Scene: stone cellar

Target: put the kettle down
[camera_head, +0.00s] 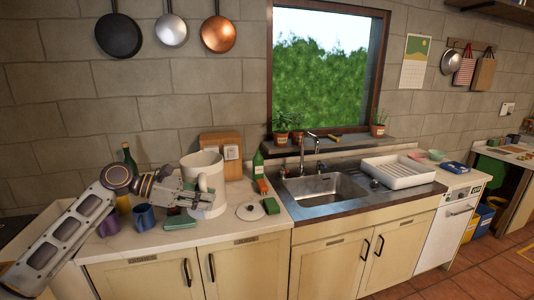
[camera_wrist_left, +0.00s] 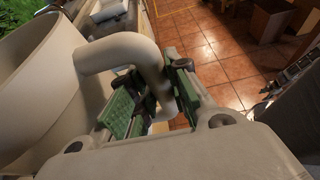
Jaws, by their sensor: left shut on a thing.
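The kettle (camera_head: 207,172) is a large cream vessel with an open top and a looped handle. It is upright at the left part of the counter (camera_head: 232,238), left of the sink. My left gripper (camera_head: 197,197) comes in from the left and is shut on the kettle's handle. In the left wrist view the handle (camera_wrist_left: 122,47) passes between the green finger pads of my gripper (camera_wrist_left: 152,98), and the kettle's body (camera_wrist_left: 42,85) fills the left side. I cannot tell whether the kettle's base touches the counter. My right gripper is not in view.
A blue mug (camera_head: 144,217) and a purple mug (camera_head: 109,225) stand left of the kettle. A round white lid (camera_head: 250,211), a green block (camera_head: 271,206) and a green bottle (camera_head: 258,165) are to its right. A wooden board (camera_head: 222,143) leans behind. The sink (camera_head: 325,190) lies further right.

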